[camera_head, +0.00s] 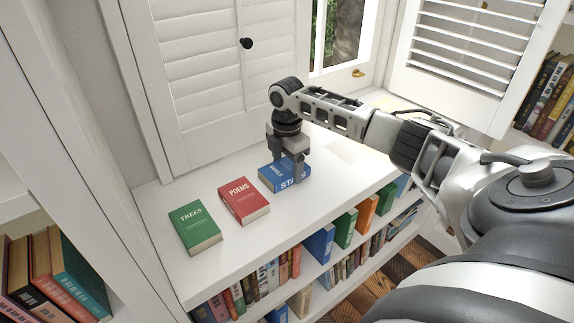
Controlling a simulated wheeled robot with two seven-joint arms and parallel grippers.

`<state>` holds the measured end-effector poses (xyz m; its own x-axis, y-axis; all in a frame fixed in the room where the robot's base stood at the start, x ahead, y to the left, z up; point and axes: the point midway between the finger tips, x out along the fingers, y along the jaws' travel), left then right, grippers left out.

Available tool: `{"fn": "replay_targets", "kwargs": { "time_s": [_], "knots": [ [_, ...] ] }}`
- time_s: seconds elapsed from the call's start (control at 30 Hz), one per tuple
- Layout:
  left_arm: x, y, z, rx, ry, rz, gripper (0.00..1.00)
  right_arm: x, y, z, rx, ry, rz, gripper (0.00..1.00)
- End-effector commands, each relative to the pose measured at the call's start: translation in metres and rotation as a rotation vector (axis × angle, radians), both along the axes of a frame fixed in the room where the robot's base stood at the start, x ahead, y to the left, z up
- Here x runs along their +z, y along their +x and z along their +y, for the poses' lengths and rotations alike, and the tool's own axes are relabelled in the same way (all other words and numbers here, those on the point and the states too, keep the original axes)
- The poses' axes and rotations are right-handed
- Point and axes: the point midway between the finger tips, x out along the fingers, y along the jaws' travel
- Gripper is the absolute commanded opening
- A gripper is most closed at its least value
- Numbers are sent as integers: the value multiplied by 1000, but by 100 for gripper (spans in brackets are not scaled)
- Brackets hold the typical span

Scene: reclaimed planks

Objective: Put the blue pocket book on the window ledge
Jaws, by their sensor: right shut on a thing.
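The blue pocket book (272,178) lies flat on the white window ledge (240,250), at the right end of a row of books. Part of its cover, with the letters "STA", shows beside my fingers. My right gripper (290,176) points down over the book and is shut on it. I cannot tell whether the book is fully resting on the ledge or slightly raised. My left gripper is not in view.
A red book marked "POEMS" (243,200) and a green book marked "TREES" (195,227) lie on the ledge to the left. White shutters (205,70) stand behind. Shelves of books are below the ledge. The ledge right of the blue book is clear.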

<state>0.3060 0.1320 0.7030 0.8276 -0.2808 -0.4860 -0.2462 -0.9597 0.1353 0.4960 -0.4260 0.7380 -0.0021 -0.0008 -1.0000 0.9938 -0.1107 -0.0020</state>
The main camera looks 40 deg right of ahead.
Motion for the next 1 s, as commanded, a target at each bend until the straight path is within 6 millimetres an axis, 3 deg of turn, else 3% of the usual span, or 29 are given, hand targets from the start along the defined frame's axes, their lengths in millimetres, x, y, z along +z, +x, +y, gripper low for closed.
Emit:
{"fn": "replay_targets", "kwargs": {
  "time_s": [0.33,0.37,0.4,0.43,0.77,1.0],
  "knots": [
    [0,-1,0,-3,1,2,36,-4,0,0,0,2,-2,41],
    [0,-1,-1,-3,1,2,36,-4,0,0,0,1,-2,75],
    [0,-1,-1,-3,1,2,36,-4,0,0,0,1,-2,86],
    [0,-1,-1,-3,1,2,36,-4,0,0,0,1,-2,88],
    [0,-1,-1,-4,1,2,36,0,0,0,0,1,-3,88],
    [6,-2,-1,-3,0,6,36,41,1,0,1,1,-6,88]
  ]
}}
